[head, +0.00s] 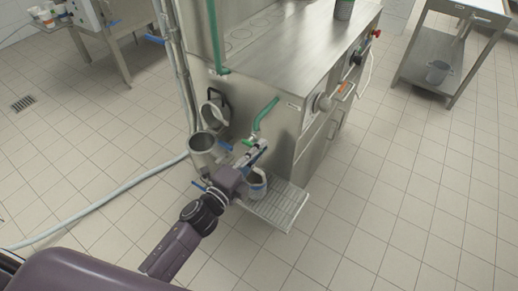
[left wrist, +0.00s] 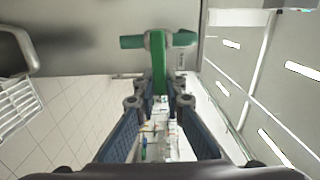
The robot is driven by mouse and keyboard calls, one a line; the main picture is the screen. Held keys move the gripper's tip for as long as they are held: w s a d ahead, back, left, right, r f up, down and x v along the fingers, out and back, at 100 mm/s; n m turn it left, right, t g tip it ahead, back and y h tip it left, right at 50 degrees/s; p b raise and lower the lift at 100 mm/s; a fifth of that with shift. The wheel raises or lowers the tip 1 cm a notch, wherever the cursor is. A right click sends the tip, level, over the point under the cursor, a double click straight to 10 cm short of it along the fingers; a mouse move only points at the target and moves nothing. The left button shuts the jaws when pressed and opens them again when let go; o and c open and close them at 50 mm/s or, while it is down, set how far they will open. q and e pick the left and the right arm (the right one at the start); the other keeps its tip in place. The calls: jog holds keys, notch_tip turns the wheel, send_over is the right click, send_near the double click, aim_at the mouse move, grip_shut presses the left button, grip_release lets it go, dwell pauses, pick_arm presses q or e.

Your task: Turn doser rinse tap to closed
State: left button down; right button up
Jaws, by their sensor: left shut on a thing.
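The doser rinse tap (head: 249,142) is on the side of the steel machine, at the lower end of a curved green pipe (head: 264,113). In the left wrist view its green lever (left wrist: 158,68) points down from a green crosspiece, with its end between my fingertips. My left gripper (head: 259,149) reaches up to it from the lower left in the head view. It is shut on the lever, shown also in the left wrist view (left wrist: 161,88). The gripper partly hides the tap in the head view. My right gripper is out of view.
A steel pot (head: 203,150) stands left of the gripper, near blue-handled valves. A white container (head: 257,184) stands at the grated tray (head: 276,206) below. A hose (head: 110,193) runs over the tiled floor. The floor at the front right is clear.

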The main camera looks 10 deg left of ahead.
pick_arm(q)
jog(key=shift+f, duration=0.15)
dwell(0.3)
jog(key=c, duration=2)
grip_release()
jog(key=v, duration=1.2)
jog(key=s+a+f+n+g+y, duration=0.2)
jog(key=s+f+n, duration=0.15)
jog(key=f, duration=0.75)
jog(key=s+a+f+n+g+y, duration=0.1)
jog(key=s+a+f+n+g, duration=0.2)
jog(key=f, duration=0.8)
jog(key=s+a+f+n+g+y, duration=0.1)
jog(key=s+f+n+g+y, duration=0.3)
jog(key=f, duration=0.8)
jog(key=s+f+n+g, duration=0.2)
jog(key=s+f, duration=0.4)
jog(key=s, duration=0.3)
jog(key=s+f+n+g, duration=0.2)
jog(key=s+f+n, duration=0.2)
jog(key=s, duration=0.5)
jog(key=s+f+n+g, duration=0.3)
jog(key=s+f, duration=0.4)
jog(key=s, duration=0.2)
jog(key=shift+s+a+f+h, duration=0.2)
jog(key=shift+a+f+h, duration=0.05)
jog(key=shift+f+h, duration=0.15)
